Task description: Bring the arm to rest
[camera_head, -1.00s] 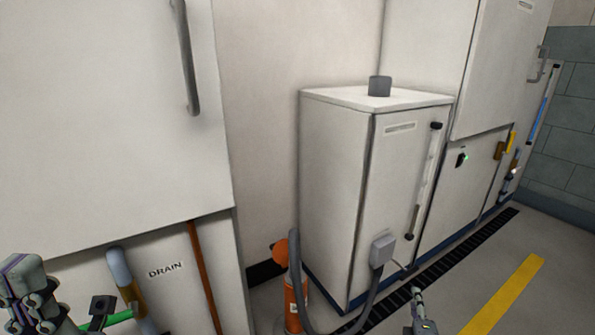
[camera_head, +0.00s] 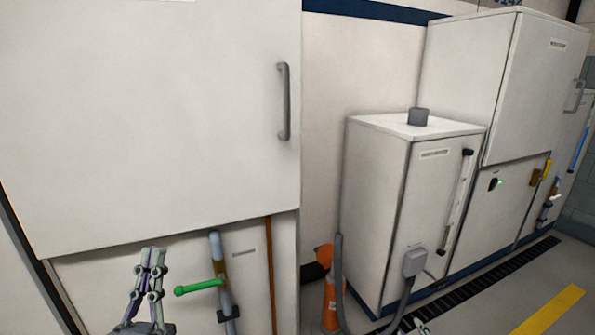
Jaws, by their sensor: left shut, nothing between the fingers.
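My left gripper (camera_head: 153,252) rises into the bottom left of the head view, fingers pointing up. Its fingers are together with nothing between them. It stands to the left of a green valve handle (camera_head: 198,287) that sticks out sideways from a grey drain pipe (camera_head: 217,250). A gap shows between the fingers and the handle's end. The rest of my left arm is below the picture's edge.
A large white cabinet (camera_head: 150,110) with a grey handle (camera_head: 284,102) fills the left. A smaller white cabinet (camera_head: 375,205), an orange cylinder (camera_head: 331,305) and a grey hose (camera_head: 339,265) stand to the right. Floor with a yellow stripe (camera_head: 550,310) shows at bottom right.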

